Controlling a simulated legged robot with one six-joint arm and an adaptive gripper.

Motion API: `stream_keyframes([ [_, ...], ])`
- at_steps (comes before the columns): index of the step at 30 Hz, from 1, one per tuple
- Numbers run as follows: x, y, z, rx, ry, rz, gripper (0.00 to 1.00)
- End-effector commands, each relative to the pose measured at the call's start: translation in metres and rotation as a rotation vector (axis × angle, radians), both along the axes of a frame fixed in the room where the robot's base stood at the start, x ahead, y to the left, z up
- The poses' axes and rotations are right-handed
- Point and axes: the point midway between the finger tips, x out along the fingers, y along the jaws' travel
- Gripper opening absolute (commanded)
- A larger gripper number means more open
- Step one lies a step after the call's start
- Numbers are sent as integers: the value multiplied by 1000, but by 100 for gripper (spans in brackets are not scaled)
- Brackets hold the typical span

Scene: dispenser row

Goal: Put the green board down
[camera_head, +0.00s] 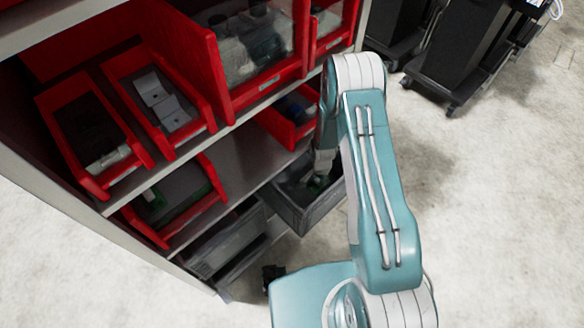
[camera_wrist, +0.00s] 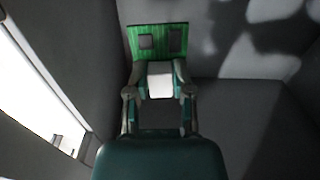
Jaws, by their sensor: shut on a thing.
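The green board (camera_wrist: 175,33) shows in the wrist view just beyond my fingertips, with dark square parts on its face. My gripper (camera_wrist: 160,75) is shut on it; the fingers cover its near end. Around it are the dark grey walls and floor of a bin. In the head view my gripper (camera_head: 318,178) reaches down into a pulled-out grey bin (camera_head: 318,213) on the low shelf. The board is too small and hidden there to make out clearly. I cannot tell whether the board touches the bin floor.
Red bins (camera_head: 180,105) stand on the shelves to the left, some holding parts. A second grey bin (camera_head: 228,245) sits left of the pulled-out one. Black wheeled carts (camera_head: 460,55) stand at the back right. The pale floor (camera_head: 500,200) at right is clear.

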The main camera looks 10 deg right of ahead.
Motion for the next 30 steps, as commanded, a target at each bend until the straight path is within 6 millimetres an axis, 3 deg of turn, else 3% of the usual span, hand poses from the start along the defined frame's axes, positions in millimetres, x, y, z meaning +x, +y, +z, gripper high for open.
stream_keyframes([
  [4, -11, 0, -22, 1, 0, -71, 0],
  [13, -12, -1, -71, 1, 0, -79, 0],
  [24, -12, 0, -115, 0, 1, -77, 0],
  [30, -11, 0, -122, 1, -1, -77, 0],
])
